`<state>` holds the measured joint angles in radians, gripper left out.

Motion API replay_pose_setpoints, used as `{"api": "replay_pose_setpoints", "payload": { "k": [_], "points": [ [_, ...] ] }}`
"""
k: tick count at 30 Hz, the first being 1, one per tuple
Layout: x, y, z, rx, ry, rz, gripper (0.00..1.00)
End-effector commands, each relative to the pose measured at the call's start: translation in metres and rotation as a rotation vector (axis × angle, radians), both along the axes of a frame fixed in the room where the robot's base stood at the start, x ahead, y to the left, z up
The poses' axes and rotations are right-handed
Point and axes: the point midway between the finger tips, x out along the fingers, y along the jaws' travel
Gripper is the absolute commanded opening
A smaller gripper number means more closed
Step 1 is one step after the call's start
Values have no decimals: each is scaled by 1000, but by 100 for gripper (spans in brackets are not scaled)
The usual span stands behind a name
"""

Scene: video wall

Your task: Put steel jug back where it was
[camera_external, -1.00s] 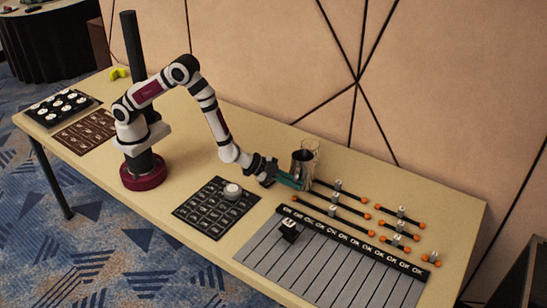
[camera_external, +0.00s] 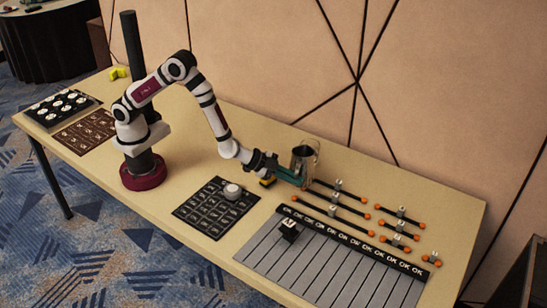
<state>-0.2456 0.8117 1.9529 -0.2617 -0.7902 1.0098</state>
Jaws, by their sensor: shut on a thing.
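The steel jug (camera_external: 303,159) is a shiny, dark grey upright vessel near the back edge of the table, right of the middle. My gripper (camera_external: 297,179) reaches it from the left, and its teal fingers are shut on the jug's lower part. The far finger is partly hidden by the jug. I cannot tell whether the jug's base touches the table.
Dark rods with orange ends (camera_external: 340,205) lie right of the jug, with small grey blocks on them. In front are a striped grey board (camera_external: 330,265) with a black cube (camera_external: 289,230), and a dark grid mat (camera_external: 205,210) with a white round piece (camera_external: 232,191). The wall stands close behind.

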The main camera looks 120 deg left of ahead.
Motion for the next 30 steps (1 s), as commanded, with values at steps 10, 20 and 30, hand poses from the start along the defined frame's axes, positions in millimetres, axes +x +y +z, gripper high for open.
{"api": "replay_pose_setpoints", "payload": {
  "k": [10,20,30],
  "points": [
    [1,0,84,17,0,0,0],
    [-5,6,120,25,8,59,0],
    [-43,33,127,41,26,338,0]
  ]
}}
